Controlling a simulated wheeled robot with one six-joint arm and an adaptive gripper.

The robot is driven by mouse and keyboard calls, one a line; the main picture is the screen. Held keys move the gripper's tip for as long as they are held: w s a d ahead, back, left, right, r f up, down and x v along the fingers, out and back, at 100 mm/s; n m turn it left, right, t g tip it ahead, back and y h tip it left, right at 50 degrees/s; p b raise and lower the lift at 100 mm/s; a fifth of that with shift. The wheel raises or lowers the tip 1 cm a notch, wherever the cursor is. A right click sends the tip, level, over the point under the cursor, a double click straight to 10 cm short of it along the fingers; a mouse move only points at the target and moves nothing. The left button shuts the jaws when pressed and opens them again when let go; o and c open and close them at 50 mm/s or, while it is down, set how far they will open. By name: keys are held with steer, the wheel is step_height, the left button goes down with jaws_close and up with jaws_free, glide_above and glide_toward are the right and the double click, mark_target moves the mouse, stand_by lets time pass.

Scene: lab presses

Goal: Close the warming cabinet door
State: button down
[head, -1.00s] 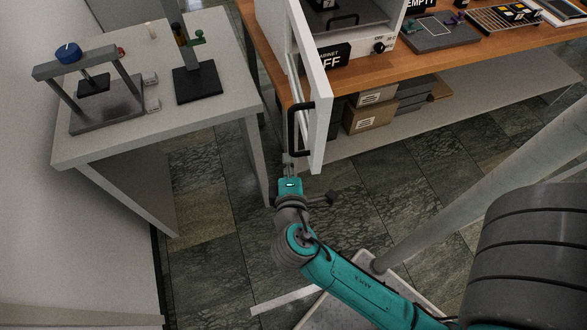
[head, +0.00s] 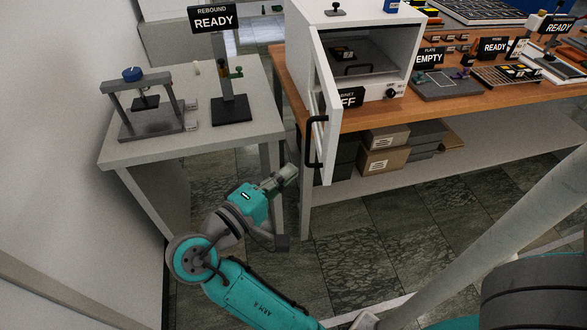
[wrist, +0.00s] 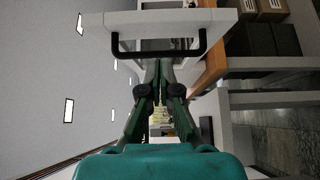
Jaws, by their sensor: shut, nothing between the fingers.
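The white warming cabinet (head: 350,18) stands on the left end of the wooden bench. A partly hidden sign on the cabinet ends in "FF". My gripper (head: 292,171) is shut and empty, just left of and below the handle in the head view. In the wrist view the handle (wrist: 160,53) spans the picture beyond my fingertips (wrist: 160,62). I cannot tell whether they touch the door.
A grey table (head: 190,148) on the left holds a small press (head: 150,108) and a stand (head: 231,108) below a "REBOUND READY" sign. Trays lie on the wooden bench (head: 350,120) to the right. Boxes (head: 383,158) sit on the shelf below. The tiled floor in front is open.

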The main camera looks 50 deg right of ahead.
mark_target(325, 142)
steer(key=d, duration=0.9)
